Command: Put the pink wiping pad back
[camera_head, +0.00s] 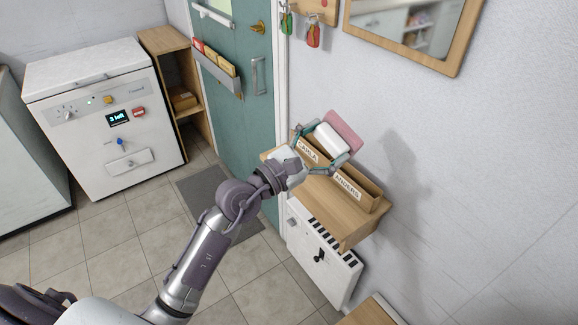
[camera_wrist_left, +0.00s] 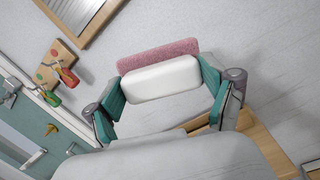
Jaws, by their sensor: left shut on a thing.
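The pink wiping pad (camera_head: 345,130) has a pink face and a thick white block (camera_head: 331,139) as its back. My left gripper (camera_head: 327,144) is shut on the white block, with one teal finger at each side. In the left wrist view the pad shows its pink strip (camera_wrist_left: 158,54) beyond the white block (camera_wrist_left: 160,79), between the fingers of the gripper (camera_wrist_left: 163,82). The pad is held above a wooden wall shelf (camera_head: 325,190) with labelled compartments, near the wall. The gripper partly hides the shelf's left part. My right gripper is not in view.
A labelled wooden box (camera_head: 350,189) stands on the shelf's right part. A white heater-like panel (camera_head: 322,258) is below the shelf. A teal door (camera_head: 240,110) is to the left, a framed mirror (camera_head: 415,28) above. Bare wall lies to the right.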

